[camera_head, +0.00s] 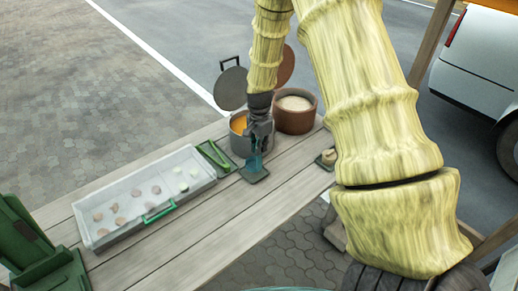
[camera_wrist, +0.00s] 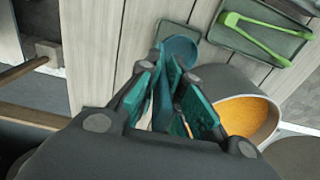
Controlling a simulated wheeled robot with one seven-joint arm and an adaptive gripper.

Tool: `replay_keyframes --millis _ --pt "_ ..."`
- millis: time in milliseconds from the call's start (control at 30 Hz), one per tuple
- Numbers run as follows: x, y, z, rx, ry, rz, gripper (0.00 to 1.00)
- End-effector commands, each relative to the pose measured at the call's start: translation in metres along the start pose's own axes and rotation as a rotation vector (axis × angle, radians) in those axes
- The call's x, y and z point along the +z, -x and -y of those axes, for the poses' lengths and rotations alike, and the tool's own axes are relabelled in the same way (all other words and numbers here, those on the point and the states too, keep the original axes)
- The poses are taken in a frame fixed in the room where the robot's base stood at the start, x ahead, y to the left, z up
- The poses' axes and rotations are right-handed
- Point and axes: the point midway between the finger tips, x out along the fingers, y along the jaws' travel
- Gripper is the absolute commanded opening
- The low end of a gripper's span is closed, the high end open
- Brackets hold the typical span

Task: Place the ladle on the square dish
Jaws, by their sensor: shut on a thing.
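My gripper (camera_head: 258,138) is shut on the teal ladle (camera_head: 254,161) near the pot end of the wooden table. The ladle hangs down from the fingers, its bowl low over the small dark square dish (camera_head: 256,178). In the wrist view my gripper (camera_wrist: 172,78) has its teal pads around the handle. The ladle's bowl (camera_wrist: 181,50) covers part of the square dish (camera_wrist: 166,28). I cannot tell whether the bowl touches the dish.
A grey pot (camera_head: 237,143) with orange contents stands just behind the dish, and a brown pot (camera_head: 296,119) beside it. Green tongs (camera_head: 214,153) lie on a tray to the left, next to a long white bin (camera_head: 120,233). Bare planks lie in front.

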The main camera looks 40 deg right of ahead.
Motion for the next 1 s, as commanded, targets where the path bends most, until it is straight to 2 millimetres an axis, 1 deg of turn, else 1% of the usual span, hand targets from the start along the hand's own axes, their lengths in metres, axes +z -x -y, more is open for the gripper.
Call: replay_keyframes --millis 200,600,633,700,733,1000 --pt "0.000 -0.016 -0.001 0.001 -0.002 0.000 0.00" --pt "0.000 -0.022 -0.001 0.000 -0.002 0.000 0.00" --pt "0.000 -0.021 -0.001 0.000 -0.002 0.000 0.14" --pt "0.000 -0.021 -0.001 -0.001 -0.002 0.000 0.27" --pt "0.000 -0.021 -0.001 -0.001 -0.002 0.000 0.30" --pt "0.000 -0.021 -0.001 0.000 -0.002 0.000 0.30"
